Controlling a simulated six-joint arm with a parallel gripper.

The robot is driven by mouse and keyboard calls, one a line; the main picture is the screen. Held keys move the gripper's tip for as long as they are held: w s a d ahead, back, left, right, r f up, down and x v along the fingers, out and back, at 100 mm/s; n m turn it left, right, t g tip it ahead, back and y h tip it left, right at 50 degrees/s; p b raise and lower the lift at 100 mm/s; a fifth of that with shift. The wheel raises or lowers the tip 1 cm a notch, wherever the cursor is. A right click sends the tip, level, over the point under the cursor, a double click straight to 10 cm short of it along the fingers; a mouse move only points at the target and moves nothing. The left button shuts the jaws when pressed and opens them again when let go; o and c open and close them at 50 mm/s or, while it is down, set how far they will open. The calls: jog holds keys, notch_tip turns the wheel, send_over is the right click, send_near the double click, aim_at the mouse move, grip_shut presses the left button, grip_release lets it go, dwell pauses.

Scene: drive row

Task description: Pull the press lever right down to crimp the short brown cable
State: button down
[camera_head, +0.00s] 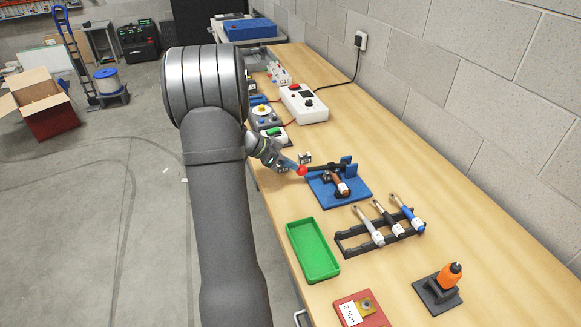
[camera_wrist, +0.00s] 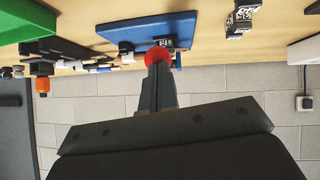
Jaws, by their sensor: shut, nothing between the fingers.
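The press has a blue base (camera_head: 357,200) on the bench, which also shows upside down in the wrist view (camera_wrist: 120,37). Its dark lever (camera_head: 325,168) lies about level and points left, ending in a red knob (camera_head: 302,171). A short brown cable piece (camera_head: 338,184) with a white-marked part sits in the press. My gripper (camera_head: 293,165) is at the knob end of the lever, with its fingers closed and empty. In the wrist view the red knob (camera_wrist: 158,55) shows right at the fingertips (camera_wrist: 157,68); I cannot tell whether they touch.
A green tray (camera_head: 314,250), a black rack of several tools (camera_head: 350,246) and an orange-topped tool on a stand (camera_head: 450,275) are nearer on the bench. A white control box (camera_head: 303,104) stands farther back. A block wall runs along the right. Bare bench lies right of the press.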

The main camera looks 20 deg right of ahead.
jog(key=v, duration=1.1)
notch_tip(320, 180, up, 5)
jog(key=d, duration=0.2)
jog(key=a+f+x, duration=0.1)
jog(key=f+x, duration=0.1)
jog(key=x, duration=1)
jog(key=shift+f, duration=0.35)
jog(key=shift+a, duration=0.15)
jog(key=f, duration=0.1)
jog(key=a+f, duration=0.1)
jog(key=f, duration=0.1)
jog(key=shift+f, duration=0.45)
